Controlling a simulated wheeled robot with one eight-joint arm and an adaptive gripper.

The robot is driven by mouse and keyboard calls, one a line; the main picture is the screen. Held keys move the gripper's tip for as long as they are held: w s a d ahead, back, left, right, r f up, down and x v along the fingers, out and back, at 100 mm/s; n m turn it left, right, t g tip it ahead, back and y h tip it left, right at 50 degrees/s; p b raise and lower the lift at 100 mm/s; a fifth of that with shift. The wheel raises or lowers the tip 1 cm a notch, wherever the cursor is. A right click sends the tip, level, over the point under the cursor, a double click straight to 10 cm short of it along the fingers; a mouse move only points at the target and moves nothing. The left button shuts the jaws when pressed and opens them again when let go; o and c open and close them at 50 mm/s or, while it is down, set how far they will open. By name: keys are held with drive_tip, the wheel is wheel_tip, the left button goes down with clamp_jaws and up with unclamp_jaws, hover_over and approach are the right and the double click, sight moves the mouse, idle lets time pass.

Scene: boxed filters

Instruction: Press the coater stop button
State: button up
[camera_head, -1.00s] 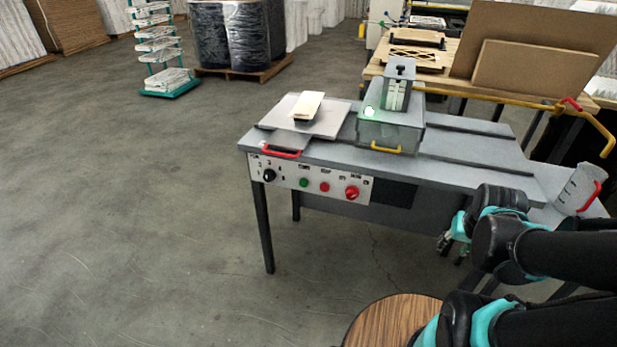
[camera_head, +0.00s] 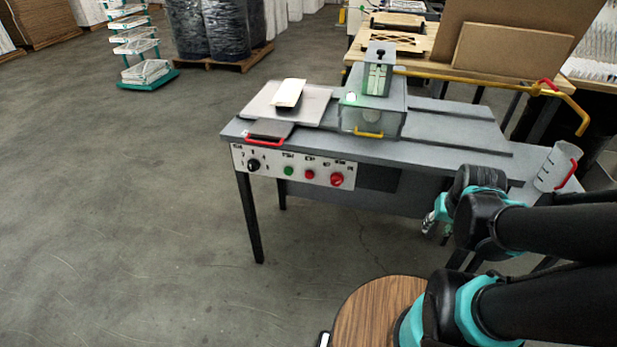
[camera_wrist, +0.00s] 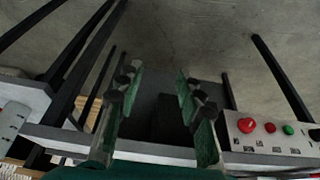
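The coater is a grey table machine with a white control panel (camera_head: 262,166) on its front edge. The panel carries a black knob (camera_head: 253,164), a green button (camera_head: 289,171), a small red button (camera_head: 309,174) and a larger red knob (camera_head: 337,179). The labels are too small to read. The wrist view shows the small red button (camera_wrist: 270,127), larger red knob (camera_wrist: 247,125) and green button (camera_wrist: 288,130) at right, upside down. My gripper (camera_head: 433,218) is right of the panel, apart from it. In the wrist view its green fingers (camera_wrist: 158,75) are spread and empty.
A clear box (camera_head: 368,116) with a yellow handle and a plate with a pale block (camera_head: 288,93) are on the coater. A measuring jug (camera_head: 556,168) stands at its right end. A round wooden top (camera_head: 375,320) is in front.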

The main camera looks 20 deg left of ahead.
clamp_jaws()
idle(1.2)
